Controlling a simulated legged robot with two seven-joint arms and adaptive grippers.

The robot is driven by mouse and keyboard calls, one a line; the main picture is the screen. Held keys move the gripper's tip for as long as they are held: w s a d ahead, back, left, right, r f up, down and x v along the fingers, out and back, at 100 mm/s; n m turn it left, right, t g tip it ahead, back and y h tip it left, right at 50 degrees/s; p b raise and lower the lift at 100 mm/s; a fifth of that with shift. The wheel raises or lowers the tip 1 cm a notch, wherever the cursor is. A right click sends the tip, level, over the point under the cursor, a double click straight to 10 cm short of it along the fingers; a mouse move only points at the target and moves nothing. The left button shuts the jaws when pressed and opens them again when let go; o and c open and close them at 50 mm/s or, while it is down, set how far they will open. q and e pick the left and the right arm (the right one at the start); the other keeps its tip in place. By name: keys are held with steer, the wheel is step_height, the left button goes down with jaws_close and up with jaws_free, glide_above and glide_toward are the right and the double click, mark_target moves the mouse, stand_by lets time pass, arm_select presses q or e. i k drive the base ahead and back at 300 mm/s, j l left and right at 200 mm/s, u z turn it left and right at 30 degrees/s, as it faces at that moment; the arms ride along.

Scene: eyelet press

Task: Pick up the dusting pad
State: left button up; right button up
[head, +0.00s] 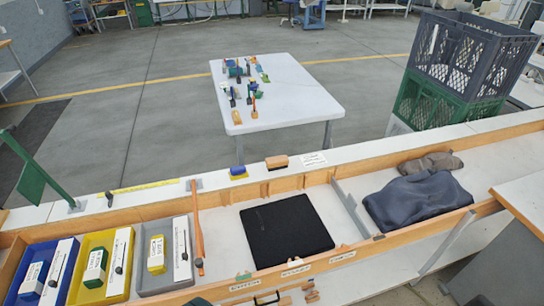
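A small block with a tan body and a dark reddish-brown layer (277,161) sits on the white ledge behind the wooden-edged bench tray. It looks like a dusting pad, but I cannot be sure. A blue roll-like item on a yellow base (238,171) sits just left of it on the ledge. A large flat black square pad (287,230) lies in the middle section of the tray. Neither of my grippers shows in the head view, and nothing is seen holding any of these items.
Blue (33,287), yellow (84,290) and grey (151,280) trays holding cards and small boxes stand at left. An orange stick (197,228) leans beside them. Dark folded cloth (418,198) lies at right. Stacked crates (462,56) and a white table (290,112) stand beyond.

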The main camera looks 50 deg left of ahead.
mark_target(239, 172)
steer(key=u, duration=1.9)
steer(key=z, duration=2.55)
steer(key=u, duration=3.6)
